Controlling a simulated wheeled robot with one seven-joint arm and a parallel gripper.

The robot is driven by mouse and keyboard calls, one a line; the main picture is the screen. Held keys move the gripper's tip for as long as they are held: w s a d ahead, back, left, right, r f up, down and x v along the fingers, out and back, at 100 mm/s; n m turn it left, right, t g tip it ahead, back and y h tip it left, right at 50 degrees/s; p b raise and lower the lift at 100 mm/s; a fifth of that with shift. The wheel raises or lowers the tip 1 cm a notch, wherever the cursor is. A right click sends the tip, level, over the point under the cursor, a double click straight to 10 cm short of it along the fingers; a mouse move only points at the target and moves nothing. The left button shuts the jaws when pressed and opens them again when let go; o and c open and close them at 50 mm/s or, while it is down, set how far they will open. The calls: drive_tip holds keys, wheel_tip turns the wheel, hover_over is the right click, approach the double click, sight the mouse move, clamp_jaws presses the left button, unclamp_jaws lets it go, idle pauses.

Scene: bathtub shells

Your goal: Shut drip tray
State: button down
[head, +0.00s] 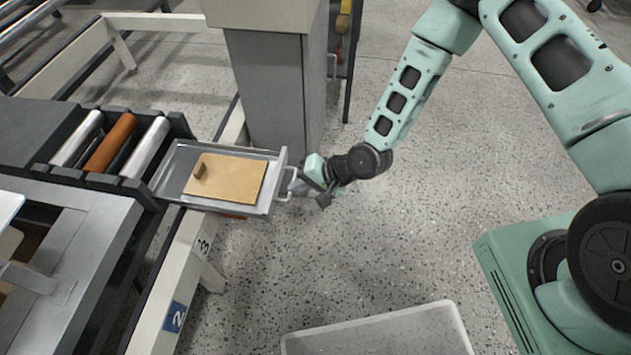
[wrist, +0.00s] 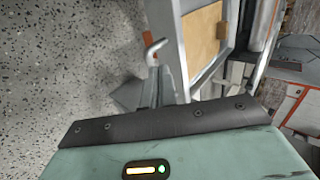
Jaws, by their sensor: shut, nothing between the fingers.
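The drip tray (head: 172,184) is a shallow grey metal drawer, pulled out to the right from under a set of rollers. A flat tan board (head: 235,182) with a small brown block (head: 199,171) lies in it. A bar handle (head: 286,185) sticks out from its front. My gripper (head: 297,187) is shut at the handle; whether it touches cannot be told. In the wrist view, the tray's front wall (wrist: 183,45) and pale handle (wrist: 157,47) show just beyond my gripper (wrist: 172,98), whose fingertips are partly hidden.
The roller machine (head: 100,150) stands at the left on a white frame (head: 180,270). A grey cabinet (head: 268,85) stands close behind the tray. The speckled floor right of the tray is clear.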

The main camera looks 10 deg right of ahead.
drive_tip(key=shift+w+a+r, duration=0.1)
drive_tip(key=shift+w+a, duration=0.15)
drive_tip(key=shift+a, duration=0.45)
drive_tip(key=shift+w+a, duration=0.25)
drive_tip(key=shift+a, duration=0.4)
